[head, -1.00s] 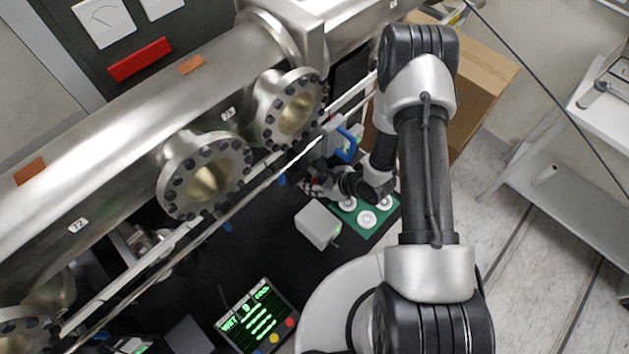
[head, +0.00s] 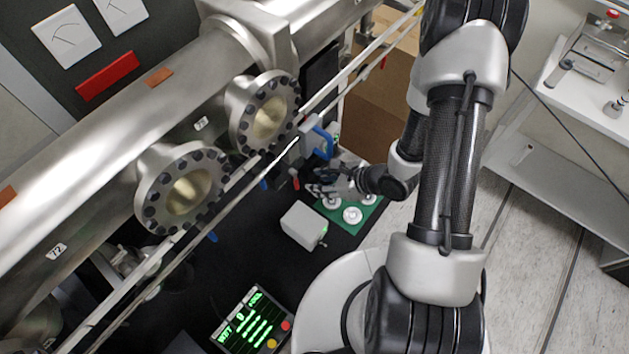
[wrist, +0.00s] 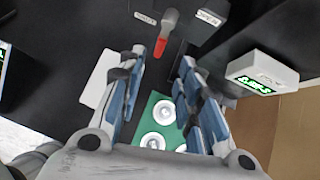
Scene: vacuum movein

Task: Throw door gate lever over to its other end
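The door gate lever (wrist: 166,32) shows at the top of the wrist view, with a grey upper end and a red grip. It stands between two small plates, a left one (wrist: 145,17) that is hard to read and a right one (wrist: 209,17) that seems to read OPEN. My gripper (wrist: 162,60) is open, its two blue-padded fingers spread left and right. The red grip lies near the gap between the fingertips; I cannot tell its depth, and nothing is clamped. In the head view the red grip (head: 296,183) is small, just left of my gripper (head: 314,188).
A green board (head: 369,207) with white round parts lies below my gripper. A pale box (head: 303,226) stands near it. A blue handle (head: 325,142) on a grey block and long rails are close above. A display box (wrist: 262,73) is at right in the wrist view.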

